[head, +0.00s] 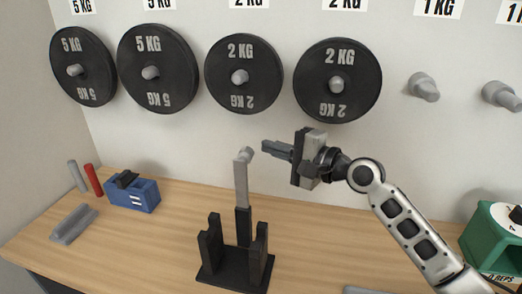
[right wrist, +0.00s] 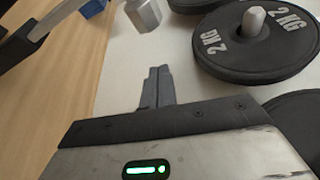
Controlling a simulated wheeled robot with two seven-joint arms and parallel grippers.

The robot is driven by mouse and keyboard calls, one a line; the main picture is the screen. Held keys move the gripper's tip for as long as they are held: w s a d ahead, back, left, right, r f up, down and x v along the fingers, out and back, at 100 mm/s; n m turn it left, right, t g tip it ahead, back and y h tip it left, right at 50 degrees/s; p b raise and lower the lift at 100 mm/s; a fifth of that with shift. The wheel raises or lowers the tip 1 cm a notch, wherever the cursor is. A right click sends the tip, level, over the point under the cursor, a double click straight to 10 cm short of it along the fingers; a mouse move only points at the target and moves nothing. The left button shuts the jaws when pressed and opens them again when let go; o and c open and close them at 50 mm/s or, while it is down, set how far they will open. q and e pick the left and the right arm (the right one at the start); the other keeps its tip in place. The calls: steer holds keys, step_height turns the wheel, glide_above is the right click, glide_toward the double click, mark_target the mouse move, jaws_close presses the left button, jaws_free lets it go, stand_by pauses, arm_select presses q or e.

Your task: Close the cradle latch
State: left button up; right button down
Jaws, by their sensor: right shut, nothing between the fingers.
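The black cradle (head: 235,268) stands on the wooden desk, with two dark uprights at its front. Its latch (head: 242,185) is a light grey bar standing nearly upright from a dark post, with a small grey knob at the top. My right gripper (head: 266,147) is shut and empty, with its fingertips just right of the knob. In the right wrist view my fingers (right wrist: 158,75) point toward the knob (right wrist: 143,14), with a small gap seen between them. The latch bar shows at the upper left there. My left gripper is out of view.
Black weight plates (head: 337,80) hang on wall pegs behind, with bare pegs (head: 423,87) to the right. A blue block-shaped device (head: 133,197), a red stick (head: 93,180) and grey pieces (head: 73,224) lie at the left. A green device (head: 488,238) stands at the right edge.

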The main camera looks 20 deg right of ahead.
mark_target(245, 190)
arm_select(q)
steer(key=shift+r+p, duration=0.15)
steer(key=shift+p, duration=0.55)
arm_select(e)
steer(key=shift+s+a+r, duration=0.1)
steer(key=shift+s+a, duration=0.15)
steer(key=shift+a, duration=0.35)
steer(key=shift+s+a+r, duration=0.1)
steer(key=shift+s+a, duration=0.15)
steer(key=shift+a, duration=0.3)
steer(key=shift+s+a+r, duration=0.1)
steer(key=shift+s+a, duration=0.15)
steer(key=shift+a, duration=0.35)
